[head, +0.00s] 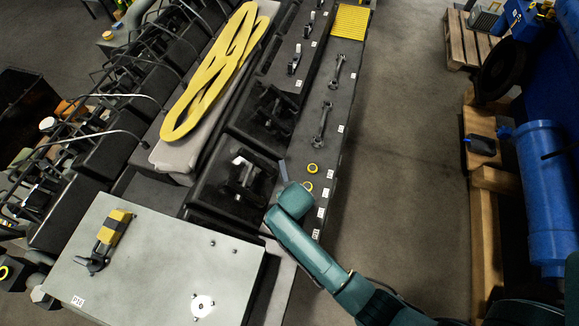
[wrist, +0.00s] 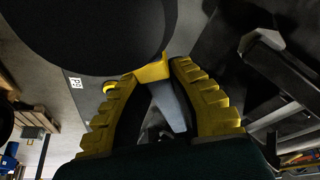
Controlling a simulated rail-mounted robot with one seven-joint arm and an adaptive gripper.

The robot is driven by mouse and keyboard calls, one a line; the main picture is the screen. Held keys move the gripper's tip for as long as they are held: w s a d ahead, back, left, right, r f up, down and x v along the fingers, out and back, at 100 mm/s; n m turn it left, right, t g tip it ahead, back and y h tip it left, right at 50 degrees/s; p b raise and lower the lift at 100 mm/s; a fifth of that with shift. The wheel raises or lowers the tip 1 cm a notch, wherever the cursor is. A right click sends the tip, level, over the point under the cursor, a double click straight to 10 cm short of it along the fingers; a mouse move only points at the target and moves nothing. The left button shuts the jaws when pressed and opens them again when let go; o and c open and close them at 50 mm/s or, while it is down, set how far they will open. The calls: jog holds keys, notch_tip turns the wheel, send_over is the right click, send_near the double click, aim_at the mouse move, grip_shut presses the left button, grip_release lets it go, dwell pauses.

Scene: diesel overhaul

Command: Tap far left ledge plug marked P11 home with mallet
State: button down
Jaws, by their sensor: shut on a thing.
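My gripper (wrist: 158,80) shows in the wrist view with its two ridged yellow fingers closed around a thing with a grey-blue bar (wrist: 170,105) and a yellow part. A big dark rounded shape (wrist: 90,25), seemingly the mallet's head, fills the top of that view. In the head view my gripper is mostly hidden behind my teal arm over the ledge (head: 305,140), with a grey-blue bar (head: 283,171) sticking out. Two yellow-ringed plugs (head: 312,169) (head: 308,186) sit on the ledge beside it. One yellow plug (wrist: 110,87) shows near a partly readable tag in the wrist view.
Small white tags (head: 325,193) line the ledge's right edge. Two wrenches (head: 323,125) lie farther along it. Dark open housings (head: 245,178) stand left of my arm. A grey plate (head: 150,262) carries a yellow-black tool (head: 112,230).

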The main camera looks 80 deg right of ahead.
notch_tip(320, 180, down, 7)
jog(key=b, duration=0.5)
jog(key=shift+f+b, duration=0.1)
jog(key=shift+b, duration=0.25)
jog(key=shift+d+r+p, duration=0.1)
jog(key=shift+r+p, duration=0.45)
notch_tip(320, 180, up, 4)
jog(key=p, duration=0.4)
jog(key=shift+w+d+r, duration=0.1)
jog(key=shift+w+r, duration=0.05)
jog(key=shift+r, duration=0.1)
jog(key=shift+f, duration=0.15)
